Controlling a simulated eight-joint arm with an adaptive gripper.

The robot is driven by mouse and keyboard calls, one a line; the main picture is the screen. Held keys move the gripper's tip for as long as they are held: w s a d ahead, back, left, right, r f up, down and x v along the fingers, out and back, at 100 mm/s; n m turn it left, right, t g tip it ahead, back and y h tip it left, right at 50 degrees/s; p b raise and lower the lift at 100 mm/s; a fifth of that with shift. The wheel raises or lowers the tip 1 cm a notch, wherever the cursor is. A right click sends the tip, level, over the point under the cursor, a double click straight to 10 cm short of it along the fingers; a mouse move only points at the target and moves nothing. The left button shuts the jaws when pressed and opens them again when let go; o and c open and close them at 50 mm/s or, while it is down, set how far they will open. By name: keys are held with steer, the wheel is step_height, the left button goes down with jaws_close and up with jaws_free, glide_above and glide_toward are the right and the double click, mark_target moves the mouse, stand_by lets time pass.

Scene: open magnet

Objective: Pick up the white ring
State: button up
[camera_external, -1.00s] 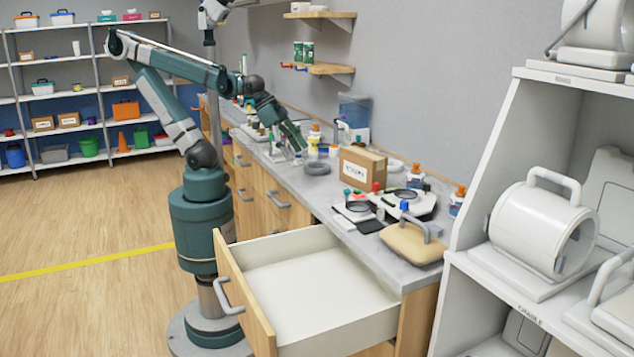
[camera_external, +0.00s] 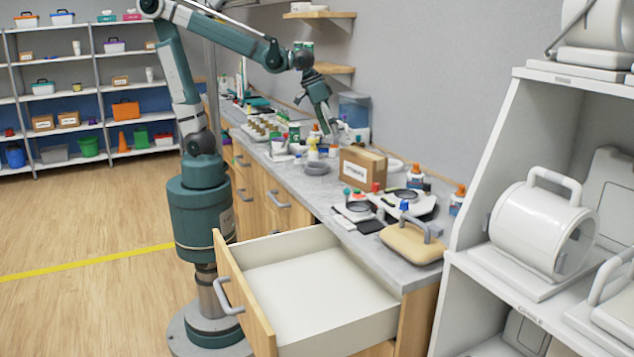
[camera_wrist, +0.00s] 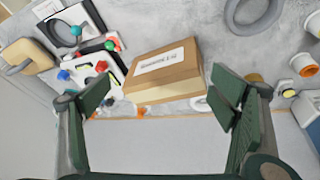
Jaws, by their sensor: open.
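The white ring (camera_external: 393,166) lies on the counter behind the cardboard box, near the wall, and the box hides part of it. In the wrist view a piece of the white ring (camera_wrist: 199,104) shows beside the box's wall-side edge, by my right finger. My gripper (camera_external: 343,138) is above the back of the counter, left of the box in the external view. In the wrist view my gripper (camera_wrist: 160,85) is open, its fingers spread to either side of the box, with nothing held.
The cardboard box (camera_external: 361,167) stands close to the white ring. A grey ring (camera_external: 317,168) lies left of the box. Glue bottles (camera_external: 415,176), magnifiers and a tan handled block (camera_external: 411,243) crowd the counter's near end. An open drawer (camera_external: 310,280) sticks out below.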

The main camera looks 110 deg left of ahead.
steer(key=w+a+n+p, duration=0.1)
steer(key=w+a, duration=0.1)
steer(key=w+a+n+g+p, duration=0.1)
steer(key=w+a, duration=0.1)
steer(key=w, duration=0.1)
steer(key=w+a+p, duration=0.1)
steer(key=w+a, duration=0.1)
steer(key=a, duration=0.1)
steer(key=shift+w+r+n, duration=0.35)
steer(key=shift+r+n, duration=0.05)
steer(key=w+a+f+n+g+p, duration=0.2)
steer(key=w+a+p, duration=0.2)
steer(key=w+a, duration=0.2)
steer(key=n+g+p, duration=0.2)
steer(key=n+p, duration=0.3)
steer(key=p, duration=0.1)
glide_toward(392, 160)
steer(key=d+f, duration=0.1)
steer(key=d, duration=0.2)
steer(key=shift+w+a+f+h, duration=0.1)
steer(key=shift+w+a+h, duration=0.1)
steer(key=shift+h, duration=0.2)
steer(key=shift+f, duration=0.1)
steer(key=shift+f, duration=1.2)
steer(key=shift+s+d+f, duration=0.1)
steer(key=shift+f, duration=1.2)
steer(key=shift+s+f, duration=0.1)
steer(key=shift+f, duration=1.2)
